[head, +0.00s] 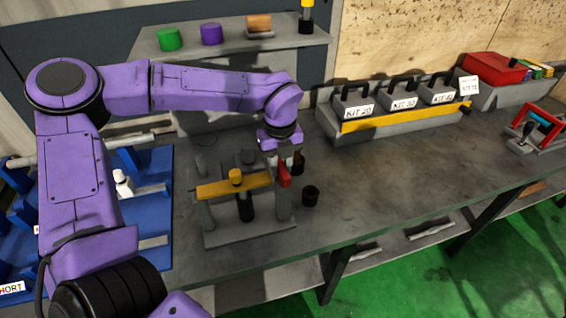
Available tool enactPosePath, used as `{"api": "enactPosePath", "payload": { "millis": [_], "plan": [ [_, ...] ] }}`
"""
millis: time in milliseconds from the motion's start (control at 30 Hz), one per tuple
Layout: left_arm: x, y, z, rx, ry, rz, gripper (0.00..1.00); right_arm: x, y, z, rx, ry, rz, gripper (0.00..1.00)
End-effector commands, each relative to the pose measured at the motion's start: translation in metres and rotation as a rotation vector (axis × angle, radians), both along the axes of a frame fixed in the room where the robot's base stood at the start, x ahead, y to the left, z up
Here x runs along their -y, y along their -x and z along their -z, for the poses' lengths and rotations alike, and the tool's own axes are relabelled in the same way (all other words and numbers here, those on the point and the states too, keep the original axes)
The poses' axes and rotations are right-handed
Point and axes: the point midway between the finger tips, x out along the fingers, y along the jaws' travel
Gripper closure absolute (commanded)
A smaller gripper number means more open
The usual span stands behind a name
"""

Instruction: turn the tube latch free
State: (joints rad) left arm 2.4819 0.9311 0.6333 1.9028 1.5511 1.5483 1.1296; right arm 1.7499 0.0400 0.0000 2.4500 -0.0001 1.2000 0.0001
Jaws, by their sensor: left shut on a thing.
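A grey fixture (250,228) stands on the bench with a yellow bar (215,189) across its top. A dark tube with a yellow cap (236,175) stands upright at the bar. A red latch piece (285,177) sits at the right end of the bar, over the right post. My left gripper (284,162) points down from above and is shut on the red latch piece. Its fingertips are small and partly hidden, so the exact grip is hard to see. My right gripper is not in view.
A small black cylinder (311,196) stands just right of the fixture. A blue tray (155,215) lies to the left. A grey rack (340,118) with KIT-labelled blocks and a yellow bar is at the back. The bench between is clear.

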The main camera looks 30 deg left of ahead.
Motion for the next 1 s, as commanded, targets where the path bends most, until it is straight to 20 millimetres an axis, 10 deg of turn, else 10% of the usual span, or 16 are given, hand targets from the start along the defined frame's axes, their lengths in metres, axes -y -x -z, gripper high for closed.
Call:
{"api": "enactPosePath", "payload": {
  "millis": [367,400,433,767,1000],
  "plan": [
    [0.001,0.002,0.003,-0.009,0.001,0.004,1.00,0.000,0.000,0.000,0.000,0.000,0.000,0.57],
    [0.001,0.002,0.003,-0.009,0.001,0.004,0.59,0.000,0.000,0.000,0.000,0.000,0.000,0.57],
    [0.001,0.002,0.003,-0.009,0.001,0.004,0.51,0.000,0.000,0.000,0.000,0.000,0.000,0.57],
    [0.000,0.000,-0.002,-0.002,0.000,0.002,0.51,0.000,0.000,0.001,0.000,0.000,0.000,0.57],
    [0.001,-0.001,-0.050,0.003,0.000,0.002,0.51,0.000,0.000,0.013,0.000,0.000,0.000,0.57]
  ]
}}
